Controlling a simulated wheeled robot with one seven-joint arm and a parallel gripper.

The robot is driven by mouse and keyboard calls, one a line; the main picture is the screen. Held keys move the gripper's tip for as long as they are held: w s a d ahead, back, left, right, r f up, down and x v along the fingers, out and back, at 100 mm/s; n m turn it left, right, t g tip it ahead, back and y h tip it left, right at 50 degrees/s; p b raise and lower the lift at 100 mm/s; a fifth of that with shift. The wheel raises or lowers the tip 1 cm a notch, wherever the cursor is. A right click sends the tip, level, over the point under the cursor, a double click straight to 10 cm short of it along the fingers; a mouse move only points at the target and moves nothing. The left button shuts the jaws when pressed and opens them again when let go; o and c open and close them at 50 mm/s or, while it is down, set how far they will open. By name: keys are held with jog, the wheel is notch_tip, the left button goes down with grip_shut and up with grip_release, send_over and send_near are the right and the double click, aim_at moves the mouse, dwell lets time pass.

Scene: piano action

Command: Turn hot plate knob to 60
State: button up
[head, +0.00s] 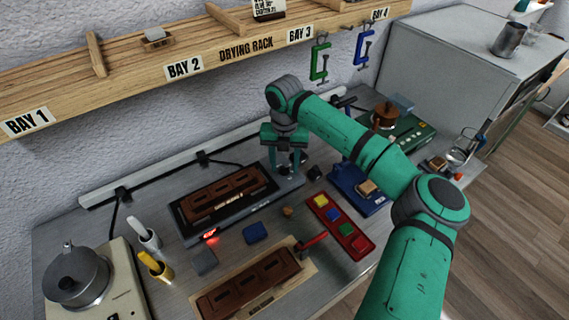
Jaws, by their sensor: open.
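A dark, flat plate unit (182,222) stands on the bench with a brown slotted block (222,192) on top. It looks like the hot plate. A red lit display (209,236) glows at its front left corner, too small to read. My gripper (291,165) points down just past the right end of this unit, fingers apart. A small dark round part shows by the fingers, but I cannot tell if it is the knob or whether the fingers touch it. The knob's marking is not readable.
A red tray (362,247) with coloured blocks and a blue device (349,198) sit to the right. A second brown slotted block (246,284) lies in front. A kettle (76,276) stands at the left. The drying rack (130,62) runs along the wall above.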

aim_at(284, 167)
jog(key=c, duration=1)
jog(key=shift+n, duration=0.9)
jog(key=shift+c, duration=0.2)
jog(key=o, duration=1)
jog(key=shift+o, duration=0.2)
jog(key=shift+r, duration=0.1)
notch_tip(284, 167, up, 11)
